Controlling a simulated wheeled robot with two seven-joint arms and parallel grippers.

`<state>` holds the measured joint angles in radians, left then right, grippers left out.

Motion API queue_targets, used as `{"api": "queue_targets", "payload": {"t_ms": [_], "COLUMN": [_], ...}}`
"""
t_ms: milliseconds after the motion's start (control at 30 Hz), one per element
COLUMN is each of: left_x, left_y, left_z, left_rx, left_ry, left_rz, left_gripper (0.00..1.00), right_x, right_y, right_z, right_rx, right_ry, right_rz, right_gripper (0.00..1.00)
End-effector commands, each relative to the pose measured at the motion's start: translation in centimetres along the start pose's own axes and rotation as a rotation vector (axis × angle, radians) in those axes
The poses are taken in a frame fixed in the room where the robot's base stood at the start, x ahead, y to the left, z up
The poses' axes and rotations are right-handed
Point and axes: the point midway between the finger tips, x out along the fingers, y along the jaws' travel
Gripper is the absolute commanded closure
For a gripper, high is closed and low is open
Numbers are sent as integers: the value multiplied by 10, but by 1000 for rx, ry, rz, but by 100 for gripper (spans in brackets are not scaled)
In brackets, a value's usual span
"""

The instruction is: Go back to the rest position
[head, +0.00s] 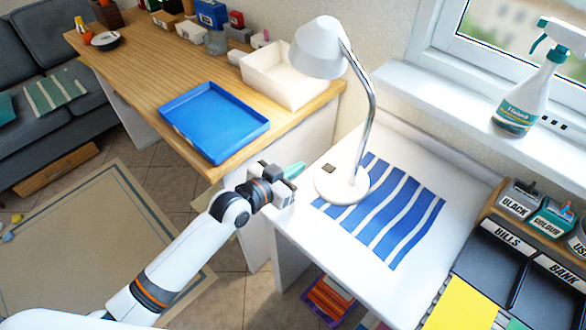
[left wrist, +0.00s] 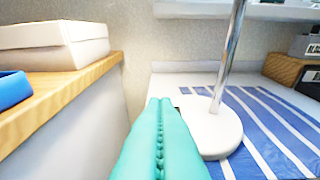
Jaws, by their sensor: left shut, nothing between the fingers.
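My left gripper (head: 292,171) has teal fingers and is shut, with nothing between them. In the head view it is at the left edge of the white desk (head: 440,180), just left of the lamp base. In the left wrist view the closed teal fingers (left wrist: 160,140) point forward, with the lamp base to their right. My right gripper is not in view.
A blue tray (head: 213,121) and a white box (head: 285,75) sit on the wooden counter (head: 150,75). Black trays (head: 505,260) are at the right. Open floor is at lower left.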

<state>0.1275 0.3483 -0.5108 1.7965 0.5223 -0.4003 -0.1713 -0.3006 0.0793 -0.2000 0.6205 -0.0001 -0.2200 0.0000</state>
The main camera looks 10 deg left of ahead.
Motion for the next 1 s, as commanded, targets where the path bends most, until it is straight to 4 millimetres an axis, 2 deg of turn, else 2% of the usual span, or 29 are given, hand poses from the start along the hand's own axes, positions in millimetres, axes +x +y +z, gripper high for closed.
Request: {"api": "queue_targets", "payload": {"t_ms": [133,600,733,867,1000], "left_x": [-6,-6,-12,-39,-96], "left_y": [0,0,-6,-23,-38], "left_z": [0,0,-6,-32,-71], "left_rx": [0,0,-8,-41,-101], "left_ry": [0,0,31,165,401], "left_rz": [0,0,-1,11,72], "left_gripper": [100,100,100,100,100], "right_x": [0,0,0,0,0], "right_y": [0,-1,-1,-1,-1], "right_z": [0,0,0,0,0], "right_rx": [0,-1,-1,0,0], "right_ry": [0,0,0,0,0], "right_rz": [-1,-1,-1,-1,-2], "right_gripper": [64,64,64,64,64]}}
